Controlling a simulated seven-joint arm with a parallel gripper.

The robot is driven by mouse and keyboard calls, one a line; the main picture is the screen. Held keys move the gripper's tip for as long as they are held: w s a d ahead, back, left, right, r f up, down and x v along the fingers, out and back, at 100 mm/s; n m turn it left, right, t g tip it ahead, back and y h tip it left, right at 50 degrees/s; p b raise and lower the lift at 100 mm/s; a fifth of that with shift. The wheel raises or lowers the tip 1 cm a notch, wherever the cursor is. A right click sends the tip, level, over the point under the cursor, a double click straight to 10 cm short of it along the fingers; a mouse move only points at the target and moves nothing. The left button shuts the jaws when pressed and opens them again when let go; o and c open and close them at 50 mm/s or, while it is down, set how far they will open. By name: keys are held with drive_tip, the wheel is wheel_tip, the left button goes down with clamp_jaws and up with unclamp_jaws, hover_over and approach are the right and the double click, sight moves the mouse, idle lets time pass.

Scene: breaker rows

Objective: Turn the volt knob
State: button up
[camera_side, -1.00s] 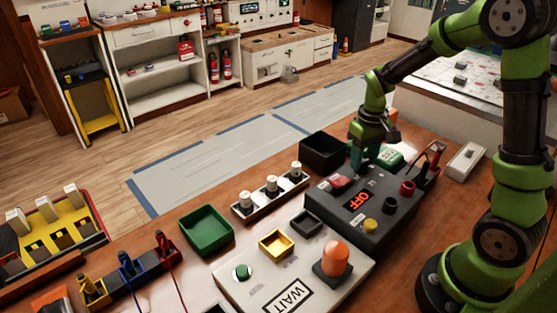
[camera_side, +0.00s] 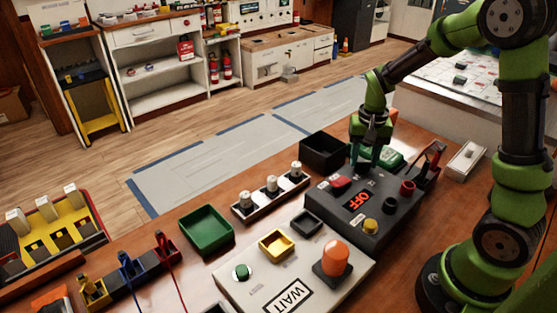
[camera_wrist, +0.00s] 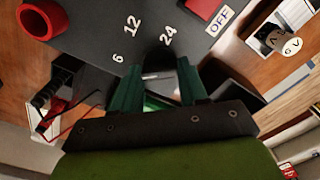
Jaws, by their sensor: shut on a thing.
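The dark volt knob (camera_wrist: 165,62) sits on the dark power box (camera_side: 345,222), with the marks 6, 12 and 24 printed around it in the wrist view. My gripper (camera_wrist: 160,75) has its two green fingers on either side of the knob and is shut on it. In the side view my gripper (camera_side: 366,166) reaches down to the back part of the box and hides most of the knob. The knob's pointer cannot be made out.
A red switch (camera_side: 340,183), a yellow knob (camera_side: 370,227) and a red terminal (camera_side: 407,187) stand on the same box. A black bin (camera_side: 322,152) is just behind-left. A white panel with an orange button (camera_side: 335,259) lies in front.

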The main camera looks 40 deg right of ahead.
sight(364, 161)
drive_tip(key=shift+m, duration=1.5)
drive_tip(key=o, duration=1.1)
wheel_tip(364, 161, up, 17)
